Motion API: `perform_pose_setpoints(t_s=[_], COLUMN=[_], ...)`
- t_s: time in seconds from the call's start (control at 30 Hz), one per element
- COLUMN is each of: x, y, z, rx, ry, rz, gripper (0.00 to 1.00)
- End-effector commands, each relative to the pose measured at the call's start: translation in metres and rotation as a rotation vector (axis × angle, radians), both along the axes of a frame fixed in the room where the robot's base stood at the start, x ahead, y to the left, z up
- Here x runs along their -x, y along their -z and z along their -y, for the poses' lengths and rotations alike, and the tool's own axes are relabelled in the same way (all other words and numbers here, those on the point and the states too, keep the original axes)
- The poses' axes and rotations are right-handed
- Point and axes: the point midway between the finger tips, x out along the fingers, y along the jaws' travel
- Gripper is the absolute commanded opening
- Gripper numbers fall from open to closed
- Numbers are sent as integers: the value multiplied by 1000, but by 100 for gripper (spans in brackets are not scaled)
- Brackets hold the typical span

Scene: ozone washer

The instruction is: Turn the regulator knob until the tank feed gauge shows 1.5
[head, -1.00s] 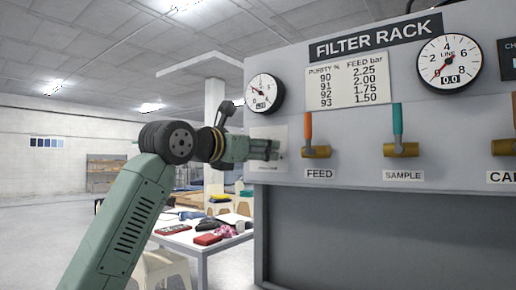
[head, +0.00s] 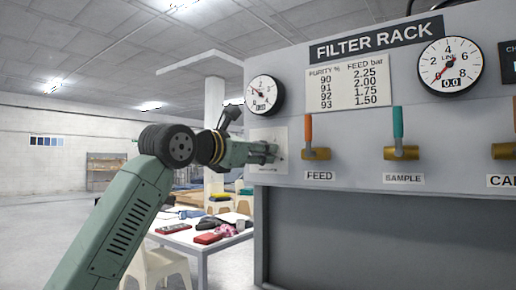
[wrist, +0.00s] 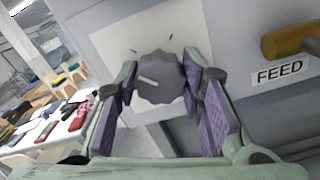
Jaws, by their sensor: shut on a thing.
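The grey, lobed regulator knob (wrist: 158,78) sits on a pale square plate (wrist: 115,42) in the wrist view, with a white pointer line towards its left side. My gripper (wrist: 162,84) is shut on the knob, one purple-padded finger on each side. In the head view my gripper (head: 270,152) reaches the panel from the left and hides most of the knob. The small round gauge (head: 264,95) above it has a red needle pointing to the upper left. Its small readout is too blurred to read surely.
The FILTER RACK panel carries a purity and feed chart (head: 347,83) listing 1.50 for 93. The FEED valve (head: 316,152) is close to the right of my gripper, then the SAMPLE valve (head: 401,152). The LINE gauge (head: 449,66) reads 0.0. A cluttered table (head: 205,238) stands below left.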

Motion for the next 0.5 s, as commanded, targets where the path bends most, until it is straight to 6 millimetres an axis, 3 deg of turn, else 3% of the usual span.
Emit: perform_pose_setpoints(t_s=[0.17,0.2,0.5], x=[0,0,0], y=[-1,-1,0], z=[0,0,0], rx=[2,2,3], ry=[1,0,0], rz=[1,1,1], gripper=[8,36,56])
